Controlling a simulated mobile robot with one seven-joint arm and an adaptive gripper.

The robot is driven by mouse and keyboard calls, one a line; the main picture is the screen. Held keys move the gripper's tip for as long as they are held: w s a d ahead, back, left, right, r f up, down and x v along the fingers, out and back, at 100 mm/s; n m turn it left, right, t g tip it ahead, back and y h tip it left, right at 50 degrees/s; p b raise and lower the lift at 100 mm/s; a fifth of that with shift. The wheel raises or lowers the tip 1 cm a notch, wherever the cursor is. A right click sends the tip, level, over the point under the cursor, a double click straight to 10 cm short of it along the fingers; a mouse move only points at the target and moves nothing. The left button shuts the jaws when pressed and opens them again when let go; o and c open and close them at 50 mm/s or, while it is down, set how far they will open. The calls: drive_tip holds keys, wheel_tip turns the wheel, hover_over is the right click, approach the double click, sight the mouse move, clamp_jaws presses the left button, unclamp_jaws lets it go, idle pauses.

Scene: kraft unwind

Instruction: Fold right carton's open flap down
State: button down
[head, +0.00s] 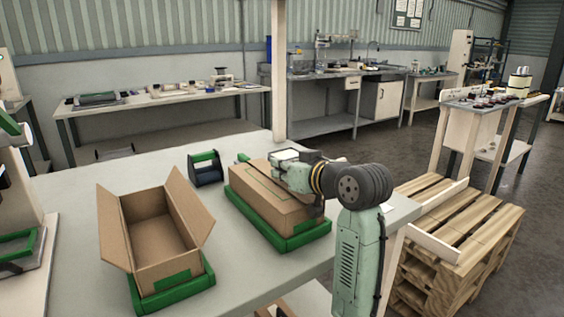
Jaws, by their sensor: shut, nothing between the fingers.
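The right carton (262,206) is a brown cardboard box in a green tray (296,243) on the grey bench. Its visible top looks mostly covered by a near-flat panel.
The left carton sits in its own green tray (178,292). A dark and green tape dispenser (206,170) stands behind, between the cartons. A post (279,75) rises at the bench's back edge. Wooden pallets (465,225) are stacked right of the bench. The bench's left back area is clear.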

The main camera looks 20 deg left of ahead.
drive_tip(key=shift+s+a+f+n+b, duration=0.15)
drive_tip(key=shift+f+n+b, duration=0.35)
drive_tip(key=shift+f+b, duration=0.25)
